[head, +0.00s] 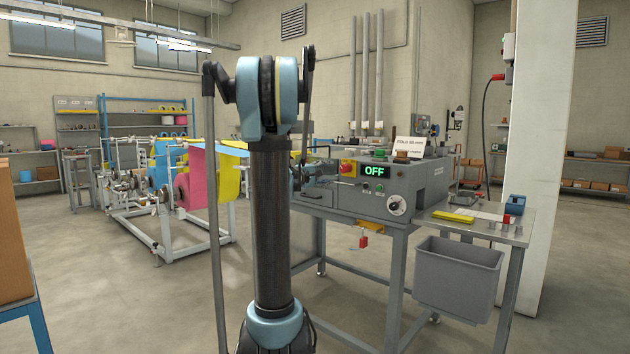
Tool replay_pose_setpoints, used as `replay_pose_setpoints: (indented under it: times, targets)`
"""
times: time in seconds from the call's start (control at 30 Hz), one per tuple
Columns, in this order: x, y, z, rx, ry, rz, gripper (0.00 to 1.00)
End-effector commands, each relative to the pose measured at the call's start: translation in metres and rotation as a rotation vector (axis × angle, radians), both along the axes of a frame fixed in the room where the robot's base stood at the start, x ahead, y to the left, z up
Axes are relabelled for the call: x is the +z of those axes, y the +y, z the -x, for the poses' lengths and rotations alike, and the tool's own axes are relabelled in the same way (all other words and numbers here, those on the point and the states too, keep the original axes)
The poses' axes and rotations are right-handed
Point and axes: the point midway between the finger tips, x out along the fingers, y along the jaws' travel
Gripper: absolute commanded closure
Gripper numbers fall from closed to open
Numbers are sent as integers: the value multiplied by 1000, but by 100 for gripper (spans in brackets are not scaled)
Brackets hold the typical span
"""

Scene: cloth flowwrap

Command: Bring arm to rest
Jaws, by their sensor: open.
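My arm stands upright in the middle of the head view, with a dark upper link and blue joints at its top and bottom. My gripper (328,171) shows small and partly hidden behind this link, at the left end of the grey wrapping machine (425,186). Its fingers look open, with nothing seen between them, though detail is poor. It is just left of the red stop button (348,167) in the picture; whether they touch cannot be told. The machine's display (374,171) reads OFF.
A red padlock (363,242) hangs below the machine. A grey bin (457,280) hangs at the bench front, below a yellow object (453,217). A stand with coloured film rolls (203,180) is behind left. A box (14,235) is at the left edge. Floor between is clear.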

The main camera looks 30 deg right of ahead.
Motion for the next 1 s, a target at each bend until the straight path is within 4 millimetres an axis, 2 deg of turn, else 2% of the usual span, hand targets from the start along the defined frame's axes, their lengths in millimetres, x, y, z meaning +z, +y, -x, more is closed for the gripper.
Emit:
replay_pose_setpoints:
  times: [0.23, 0.37, 0.47, 0.67, 1.0]
  targets:
    - [-1, 2, 2, 0, -3, -7, 48]
    - [-6, 15, 16, -6, -22, -61, 48]
    - [-16, 32, 36, -16, -48, -142, 48]
    - [-49, 78, 85, -42, -93, -348, 48]
    - [-122, 165, 169, -83, -109, -704, 48]
